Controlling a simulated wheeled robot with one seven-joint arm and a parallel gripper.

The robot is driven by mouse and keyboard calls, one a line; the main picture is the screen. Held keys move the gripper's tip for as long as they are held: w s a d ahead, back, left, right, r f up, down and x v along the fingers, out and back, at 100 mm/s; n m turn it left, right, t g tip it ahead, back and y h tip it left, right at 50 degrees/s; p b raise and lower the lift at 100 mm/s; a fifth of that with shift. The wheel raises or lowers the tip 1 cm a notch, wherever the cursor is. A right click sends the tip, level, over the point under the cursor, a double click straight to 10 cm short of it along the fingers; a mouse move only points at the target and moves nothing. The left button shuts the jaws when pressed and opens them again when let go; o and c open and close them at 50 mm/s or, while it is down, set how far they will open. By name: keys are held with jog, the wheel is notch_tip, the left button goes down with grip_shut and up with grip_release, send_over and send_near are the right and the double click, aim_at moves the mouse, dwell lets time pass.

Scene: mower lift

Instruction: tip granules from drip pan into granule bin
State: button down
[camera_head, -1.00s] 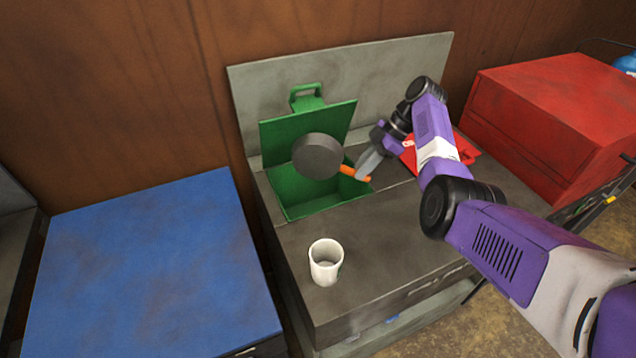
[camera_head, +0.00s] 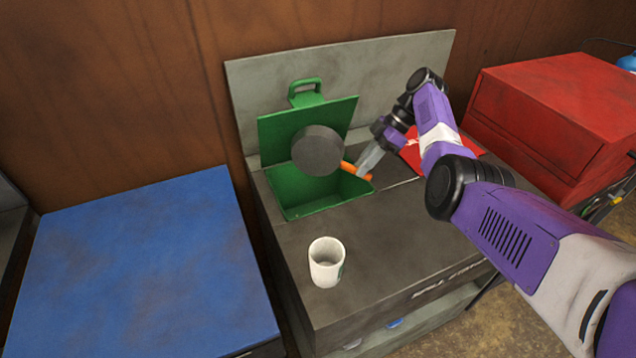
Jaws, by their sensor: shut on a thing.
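The drip pan (camera_head: 317,150) is a dark round pan with an orange handle (camera_head: 355,171). My gripper (camera_head: 364,170) is shut on that handle. The pan is held above the granule bin (camera_head: 320,197), a green box with its green lid (camera_head: 290,122) standing open at the back. The pan looks steeply tilted, with a flat dark round face toward the camera; its inside is hidden. No granules show in the pan or falling. The part of the bin that shows inside looks empty green, and its far part is hidden behind the pan.
A white cup (camera_head: 326,262) stands on the dark bench (camera_head: 390,245) in front of the bin. A red item (camera_head: 413,152) lies behind my gripper. A red cabinet (camera_head: 555,120) stands at right, a blue-topped one (camera_head: 145,265) at left. A grey backboard (camera_head: 390,75) rises behind.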

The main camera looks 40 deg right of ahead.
jog(key=shift+w+d+f+m+g+y+b, duration=0.15)
jog(key=shift+g+y+b, duration=0.2)
jog(key=shift+b, duration=2.45)
jog(key=shift+d+f+m+g+y+b, duration=0.2)
jog(key=shift+y+b, duration=0.25)
jog(key=shift+b, duration=2.3)
jog(key=shift+a+r, duration=0.15)
jog(key=shift+r, duration=0.15)
jog(key=p, duration=0.3)
jog(key=shift+r, duration=0.4)
jog(key=p, duration=0.3)
jog(key=shift+a+h, duration=0.1)
jog(key=shift+h, duration=0.3)
jog(key=shift+f+t+p, duration=0.25)
jog(key=shift+f+p, duration=0.05)
jog(key=shift+f, duration=0.05)
